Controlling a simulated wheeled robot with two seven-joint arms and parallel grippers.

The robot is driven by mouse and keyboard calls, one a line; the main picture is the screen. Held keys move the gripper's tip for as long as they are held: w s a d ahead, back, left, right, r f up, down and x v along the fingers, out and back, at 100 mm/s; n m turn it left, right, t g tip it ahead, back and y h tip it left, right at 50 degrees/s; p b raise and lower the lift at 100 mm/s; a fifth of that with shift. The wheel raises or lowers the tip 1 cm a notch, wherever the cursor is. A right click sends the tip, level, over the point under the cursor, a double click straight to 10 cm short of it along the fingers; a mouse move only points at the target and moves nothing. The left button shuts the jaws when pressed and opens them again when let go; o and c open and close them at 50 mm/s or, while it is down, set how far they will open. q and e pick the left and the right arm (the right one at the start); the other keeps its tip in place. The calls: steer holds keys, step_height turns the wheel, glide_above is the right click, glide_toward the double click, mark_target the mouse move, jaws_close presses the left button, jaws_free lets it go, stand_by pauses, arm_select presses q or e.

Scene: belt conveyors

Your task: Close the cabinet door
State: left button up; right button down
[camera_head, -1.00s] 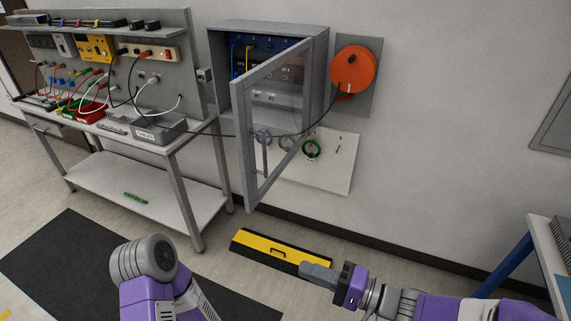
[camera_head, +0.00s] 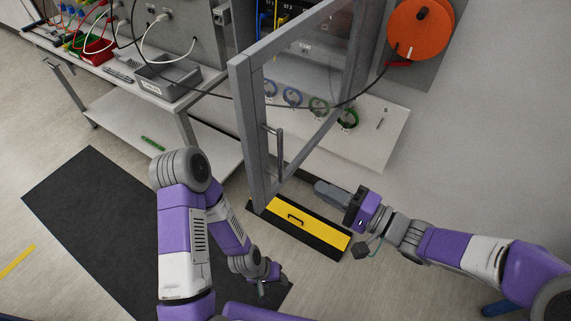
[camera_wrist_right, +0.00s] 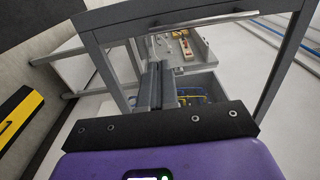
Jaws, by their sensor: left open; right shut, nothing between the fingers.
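The wall cabinet's door (camera_head: 258,130) is a grey frame with a clear pane and stands wide open, swung out from the cabinet (camera_head: 369,40). Its bar handle (camera_head: 280,150) is on the outer upright. My right gripper (camera_head: 322,188) is shut and empty, just right of the door's lower corner in the head view; contact cannot be told. In the right wrist view its fingers (camera_wrist_right: 157,86) are in front of the door frame (camera_wrist_right: 106,70), with the handle (camera_wrist_right: 205,18) above. My left gripper (camera_head: 264,288) is open and low over the floor, away from the door.
A black cable crosses in front of the door to an orange reel (camera_head: 420,28) on the wall. A workbench (camera_head: 120,75) stands at left. A yellow and black floor block (camera_head: 300,222) lies below the door. A dark mat (camera_head: 100,220) covers floor at left.

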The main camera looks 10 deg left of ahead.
mark_target(273, 163)
steer(key=b+x, duration=0.2)
steer(key=x, duration=0.8)
steer(key=shift+s, duration=0.1)
steer(key=shift+w+a, duration=0.3)
steer(key=shift+a, duration=0.15)
